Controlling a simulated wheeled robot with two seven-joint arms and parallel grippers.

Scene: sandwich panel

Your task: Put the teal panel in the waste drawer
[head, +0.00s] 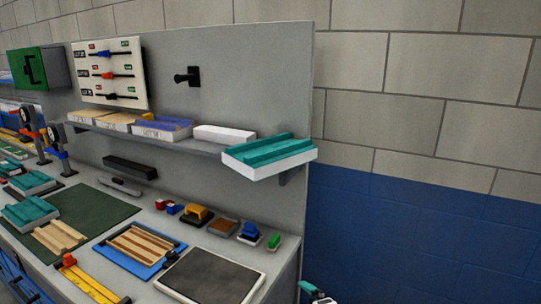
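Several teal pieces with white undersides show. One large teal panel (268,153) sits at the right end of the wall shelf, partly past the shelf's end. Another teal piece (30,212) lies at the left of the bench, and a third (33,183) lies behind it. I cannot tell which one is the task's panel. Blue drawer fronts (12,272) with dark handles show under the bench at the lower left; I cannot tell whether one is the waste drawer.
The shelf (205,143) also holds a white block (225,134) and several trays. The bench carries a blue-framed tray (140,250), a dark mat (210,275), a yellow rule (88,284) and small coloured tools.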

